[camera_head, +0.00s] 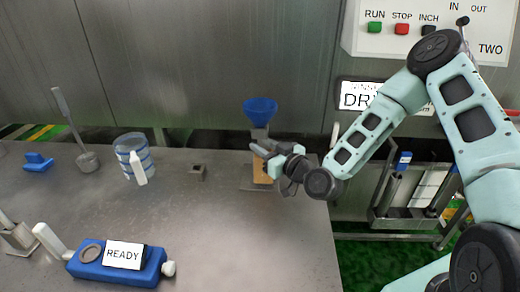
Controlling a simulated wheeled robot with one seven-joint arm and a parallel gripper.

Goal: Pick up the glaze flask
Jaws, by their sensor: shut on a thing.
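My gripper (262,150) is at the right part of the metal bench, below a blue funnel (260,110). Its fingers point left and are shut on a tan-orange thing (262,173), which I take to be the glaze flask. The flask shows mainly below the fingers; the rest of it is hidden by my gripper. It looks upright. I cannot tell whether its bottom touches the plate under it.
A grey funnel stand (250,186) surrounds the spot closely. Left on the bench (220,240) are a small grey block (197,173), a striped tub (124,146) with a white bottle (138,168), a ladle (87,160) and a blue READY device (116,264). The bench's front middle is clear.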

